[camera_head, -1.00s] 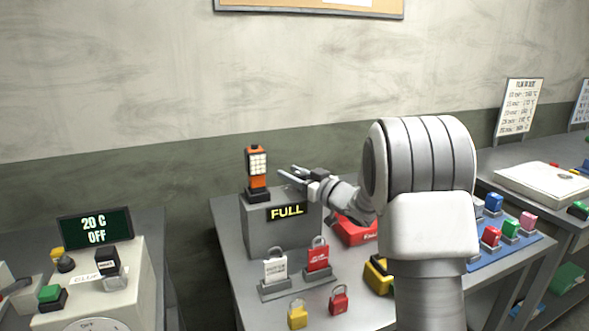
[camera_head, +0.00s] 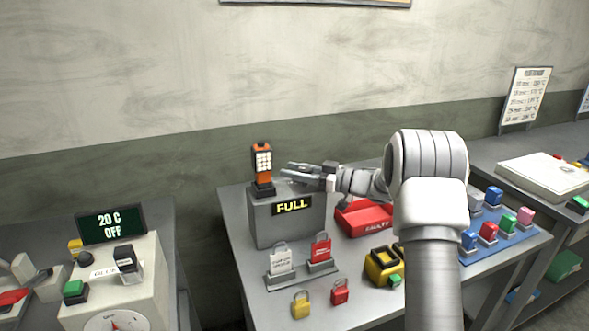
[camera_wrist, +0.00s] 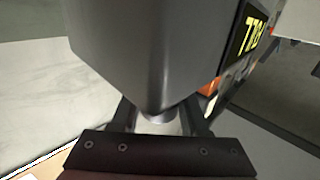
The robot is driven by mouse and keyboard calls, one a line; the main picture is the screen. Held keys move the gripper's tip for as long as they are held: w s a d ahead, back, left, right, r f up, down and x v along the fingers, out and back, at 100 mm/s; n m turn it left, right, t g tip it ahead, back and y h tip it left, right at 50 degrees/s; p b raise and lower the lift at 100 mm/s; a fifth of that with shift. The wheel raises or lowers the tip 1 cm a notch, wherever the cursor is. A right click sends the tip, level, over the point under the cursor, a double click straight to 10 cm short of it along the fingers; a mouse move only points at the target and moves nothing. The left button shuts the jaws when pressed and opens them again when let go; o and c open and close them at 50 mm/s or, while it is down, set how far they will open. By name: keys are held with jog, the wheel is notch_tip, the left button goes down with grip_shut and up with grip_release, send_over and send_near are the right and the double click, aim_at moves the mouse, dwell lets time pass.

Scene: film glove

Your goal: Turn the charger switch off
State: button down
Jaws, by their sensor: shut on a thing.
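The charger (camera_head: 262,225) is a grey box with a lit yellow FULL display (camera_head: 292,206), standing on the table's left part. An orange and black lamp (camera_head: 263,165) stands upright on its top. My gripper (camera_head: 287,172) reaches in from the right over the charger's top right side, beside the lamp. In the wrist view the charger's dark grey side (camera_wrist: 150,50) fills the middle and the display appears upside down. A small round grey part (camera_wrist: 160,115) at the box's edge sits between my fingers, and they are shut on it; it looks like the switch. Its setting is hidden.
A red tray (camera_head: 365,222) lies right of the charger. A yellow and black block (camera_head: 384,266) and a blue mat (camera_head: 489,242) with coloured pieces lie to the right. A second control box (camera_head: 140,265) stands left.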

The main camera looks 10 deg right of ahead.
jog(key=shift+c, duration=2.1)
grip_release()
jog(key=v, duration=1.7)
jog(key=shift+d, duration=0.2)
